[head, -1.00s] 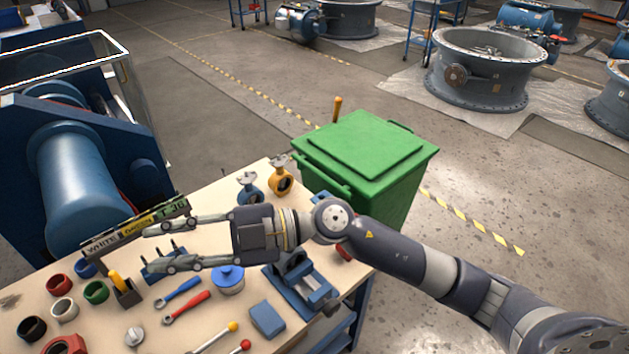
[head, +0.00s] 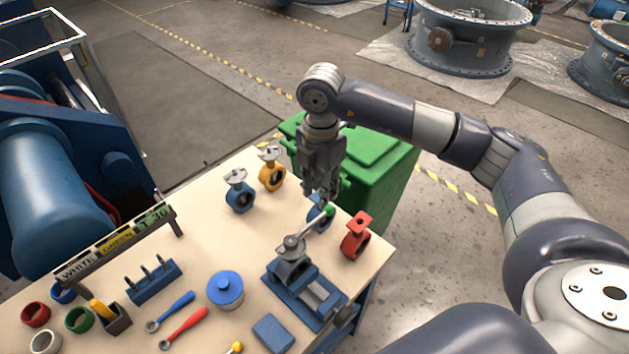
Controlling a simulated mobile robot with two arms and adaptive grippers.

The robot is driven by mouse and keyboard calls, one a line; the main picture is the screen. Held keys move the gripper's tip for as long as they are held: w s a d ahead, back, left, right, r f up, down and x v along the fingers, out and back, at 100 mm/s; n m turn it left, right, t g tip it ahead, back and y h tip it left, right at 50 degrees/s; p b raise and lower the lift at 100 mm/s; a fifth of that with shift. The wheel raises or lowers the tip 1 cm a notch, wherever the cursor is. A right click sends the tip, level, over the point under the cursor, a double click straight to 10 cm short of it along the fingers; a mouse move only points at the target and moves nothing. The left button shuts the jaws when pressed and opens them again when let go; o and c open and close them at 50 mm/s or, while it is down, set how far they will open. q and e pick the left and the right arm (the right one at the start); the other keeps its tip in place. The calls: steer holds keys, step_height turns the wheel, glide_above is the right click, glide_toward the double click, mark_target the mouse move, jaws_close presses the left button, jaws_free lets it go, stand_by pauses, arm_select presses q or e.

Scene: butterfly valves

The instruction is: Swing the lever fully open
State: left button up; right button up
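A grey valve (head: 291,262) sits in the blue bench vise (head: 318,306) at the front right of the bench. Its lever (head: 312,230) rises from the valve top and slants up to the right, ending in a green tip (head: 329,210). My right gripper (head: 322,198) points down over the bench, with its fingertips at the lever's green end. The fingers are close together and partly overlap the lever, so whether they grip it cannot be told. My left gripper is not in view.
Blue (head: 240,198), yellow (head: 271,174) and red (head: 356,240) valves stand nearby; another blue valve (head: 315,222) is partly hidden behind the lever end. A green bin (head: 385,180) stands behind the bench.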

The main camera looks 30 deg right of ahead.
mark_target(320, 217)
steer(key=shift+s+f+b, duration=0.25)
steer(key=shift+f+b, duration=0.45)
steer(key=shift+f, duration=0.5)
step_height(320, 217, down, 5)
steer(key=b, duration=0.3)
steer(key=shift+w+b, duration=0.15)
steer(key=shift+b, duration=0.15)
steer(key=shift+f+b, duration=0.3)
steer(key=shift+f, duration=0.45)
steer(key=shift+a+r, duration=0.1)
jaws_close()
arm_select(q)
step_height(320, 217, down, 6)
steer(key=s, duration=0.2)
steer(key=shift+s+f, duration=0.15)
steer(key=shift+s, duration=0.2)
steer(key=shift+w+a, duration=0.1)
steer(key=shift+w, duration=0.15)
